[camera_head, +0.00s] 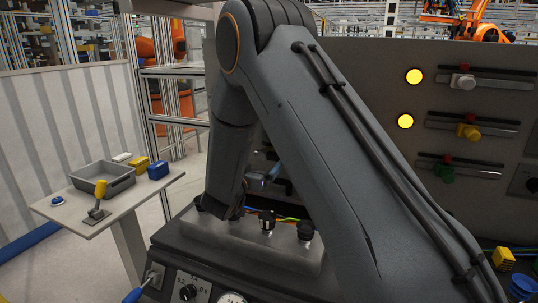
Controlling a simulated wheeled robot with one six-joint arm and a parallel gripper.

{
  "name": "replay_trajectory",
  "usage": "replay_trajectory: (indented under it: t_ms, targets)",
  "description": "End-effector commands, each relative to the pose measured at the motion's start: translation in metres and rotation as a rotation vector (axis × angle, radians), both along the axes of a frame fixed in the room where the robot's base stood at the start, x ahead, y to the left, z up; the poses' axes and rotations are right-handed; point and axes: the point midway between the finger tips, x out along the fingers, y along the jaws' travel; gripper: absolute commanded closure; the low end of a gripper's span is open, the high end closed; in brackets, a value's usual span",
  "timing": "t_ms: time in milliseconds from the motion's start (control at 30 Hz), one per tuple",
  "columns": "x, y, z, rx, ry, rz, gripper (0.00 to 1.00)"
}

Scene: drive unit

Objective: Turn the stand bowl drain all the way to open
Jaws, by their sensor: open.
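A blue lever handle (133,296) shows at the bottom edge, at the front left corner of the dark stand (185,262). It slants down to the left from a small grey fitting (153,276), and its lower end is cut off by the frame. It may be the bowl drain; I see no label that confirms this. My arm fills the middle of the view, and its forearm reaches down behind the stand's front edge. My gripper cannot be made out. A bluish part (262,179) beside the forearm is mostly hidden and unclear.
A side table (150,187) at left holds a grey tray (90,182) and a yellow-handled lever (99,198). A panel (380,70) with sliders stands at right.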

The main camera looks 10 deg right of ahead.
Motion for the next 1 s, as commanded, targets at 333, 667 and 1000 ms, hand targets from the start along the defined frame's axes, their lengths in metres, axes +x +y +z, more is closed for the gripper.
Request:
replay_trajectory:
  t_ms: [333, 667, 1000]
  targets:
    - [0.031, -0.025, 0.002, -0.01, -0.011, -0.019, 0.0]
    - [0.062, -0.043, 0.002, -0.01, -0.011, -0.014, 0.0]
    - [0.064, -0.044, 0.001, -0.009, -0.011, -0.013, 0.05]
